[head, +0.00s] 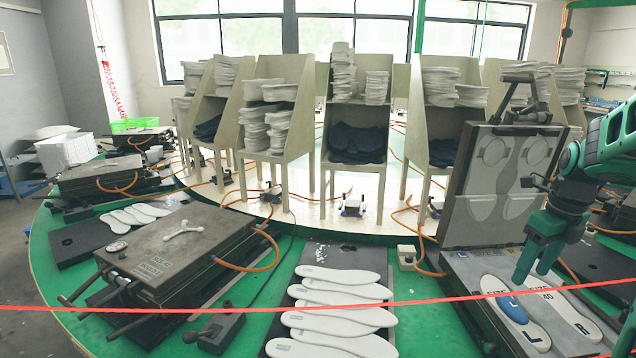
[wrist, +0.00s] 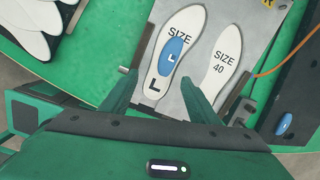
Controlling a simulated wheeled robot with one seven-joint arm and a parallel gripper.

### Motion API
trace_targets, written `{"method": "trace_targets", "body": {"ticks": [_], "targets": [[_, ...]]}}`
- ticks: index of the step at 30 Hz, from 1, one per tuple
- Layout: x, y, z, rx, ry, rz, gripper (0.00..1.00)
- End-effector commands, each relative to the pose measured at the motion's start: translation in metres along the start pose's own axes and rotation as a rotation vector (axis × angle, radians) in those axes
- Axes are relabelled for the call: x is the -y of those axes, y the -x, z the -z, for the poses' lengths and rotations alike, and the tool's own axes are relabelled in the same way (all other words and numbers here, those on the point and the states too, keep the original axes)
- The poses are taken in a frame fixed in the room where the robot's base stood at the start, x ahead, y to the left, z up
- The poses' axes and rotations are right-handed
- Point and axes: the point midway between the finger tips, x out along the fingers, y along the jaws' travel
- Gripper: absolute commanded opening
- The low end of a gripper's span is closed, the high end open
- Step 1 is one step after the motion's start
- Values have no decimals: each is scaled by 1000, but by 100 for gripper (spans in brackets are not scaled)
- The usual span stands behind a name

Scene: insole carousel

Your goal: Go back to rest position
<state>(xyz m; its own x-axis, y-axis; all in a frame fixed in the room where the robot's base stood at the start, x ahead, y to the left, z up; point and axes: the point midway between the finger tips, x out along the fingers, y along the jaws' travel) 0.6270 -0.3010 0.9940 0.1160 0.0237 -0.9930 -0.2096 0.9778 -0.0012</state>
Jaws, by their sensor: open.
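My gripper (head: 535,268) is green and points down over the open mold (head: 470,262) at the right of the head view. In the wrist view its fingers (wrist: 160,78) are apart, with nothing held between them. Just beyond lies the white left insole (wrist: 187,28), marked SIZE and L, with a blue oval pad (wrist: 174,57) on it. The pad also shows in the head view (head: 511,309). To its right lies the white right insole (wrist: 223,77), marked SIZE 40. Whether the fingers touch anything is unclear; they look clear of the insole.
The mold's lid (head: 497,190) stands upright behind the insoles. A closed mold (head: 185,245) is at the left. Several white insoles (head: 335,325) lie on a dark board between. Grey shelves (head: 275,140) stand behind. A red line (head: 250,309) crosses the front.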

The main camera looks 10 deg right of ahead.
Motion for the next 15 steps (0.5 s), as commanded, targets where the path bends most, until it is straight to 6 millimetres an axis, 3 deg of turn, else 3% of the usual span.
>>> {"method": "trace_targets", "body": {"ticks": [15], "targets": [[-88,15,75,-60,1080,-26,55]]}}
